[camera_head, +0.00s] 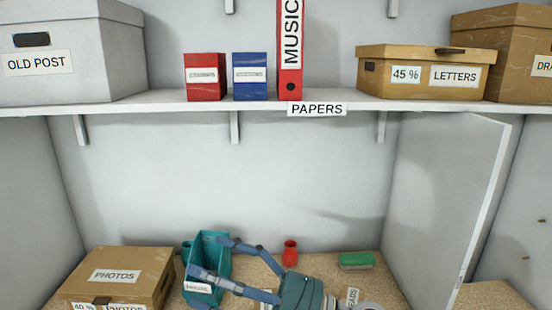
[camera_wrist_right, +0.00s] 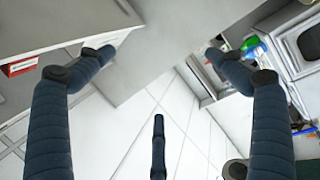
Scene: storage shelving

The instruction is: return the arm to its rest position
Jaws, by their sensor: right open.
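My right gripper (camera_head: 208,256) shows at the bottom middle of the head view, its blue jointed fingers spread to the left. It is in front of a teal bin (camera_head: 211,241) and hides part of it; I cannot tell whether they touch. In the right wrist view the same gripper (camera_wrist_right: 160,52) has its fingers wide apart with nothing between them. Pale floor tiles (camera_wrist_right: 125,130) and a grey panel (camera_wrist_right: 165,45) lie beyond the fingers. My left gripper is in neither view.
An upper shelf (camera_head: 150,103) with boxes and binders spans the head view. Below stand a photos box (camera_head: 120,272) at left, a red cup (camera_head: 290,253) and a green brush-like block (camera_head: 356,260). An upright white panel (camera_head: 445,205) stands at right.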

